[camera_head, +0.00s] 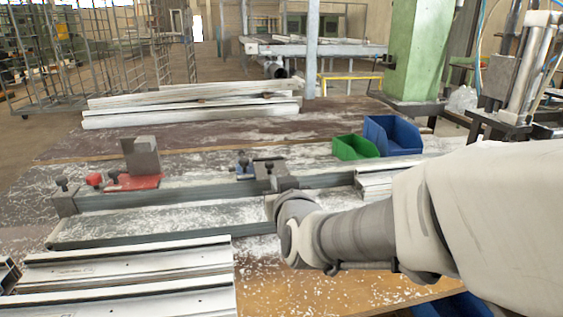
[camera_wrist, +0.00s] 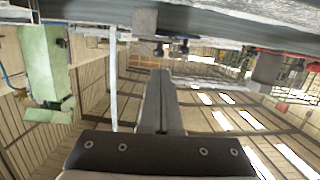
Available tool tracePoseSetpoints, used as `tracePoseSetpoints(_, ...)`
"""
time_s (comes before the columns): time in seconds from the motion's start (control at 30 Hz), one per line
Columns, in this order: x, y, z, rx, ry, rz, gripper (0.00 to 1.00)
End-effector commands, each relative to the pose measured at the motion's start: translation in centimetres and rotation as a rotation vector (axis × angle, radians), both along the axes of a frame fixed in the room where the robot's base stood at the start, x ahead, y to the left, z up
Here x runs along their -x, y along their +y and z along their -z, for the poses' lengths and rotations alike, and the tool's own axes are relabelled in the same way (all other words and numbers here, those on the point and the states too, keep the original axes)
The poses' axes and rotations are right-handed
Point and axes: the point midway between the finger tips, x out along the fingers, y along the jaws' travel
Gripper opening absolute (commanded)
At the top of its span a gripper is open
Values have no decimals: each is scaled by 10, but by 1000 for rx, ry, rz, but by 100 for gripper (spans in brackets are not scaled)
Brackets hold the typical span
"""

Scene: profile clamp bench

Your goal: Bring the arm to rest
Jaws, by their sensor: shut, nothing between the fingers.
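My arm (camera_head: 360,235) reaches in from the right of the head view, over the front of the workbench (camera_head: 300,290). Its wrist end is close to the clamp rail (camera_head: 160,195); I cannot tell whether they touch. The fingers are hidden or too small to make out in the head view. In the wrist view my gripper (camera_wrist: 160,74) points up the picture with both fingers together and nothing between them. The wrist picture is upside down, with the edge of the rail (camera_wrist: 230,22) across its top, near the fingertips.
A red clamp block (camera_head: 133,183) with a grey upright stands on the rail. White profiles (camera_head: 130,275) lie front left, more profiles (camera_head: 190,108) at the back. A green bin (camera_head: 355,148) and a blue bin (camera_head: 393,137) stand behind my arm. A green column (camera_head: 420,50) rises back right.

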Motion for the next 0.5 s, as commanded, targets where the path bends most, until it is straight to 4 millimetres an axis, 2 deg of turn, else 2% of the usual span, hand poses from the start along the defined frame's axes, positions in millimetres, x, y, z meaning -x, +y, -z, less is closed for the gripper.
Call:
tracePoseSetpoints(0.13,3,-4,0,-2,24,-2,0)
tracePoseSetpoints(0.27,17,-18,1,-5,109,-10,0)
tracePoseSetpoints(0.5,71,-59,11,8,353,0,0)
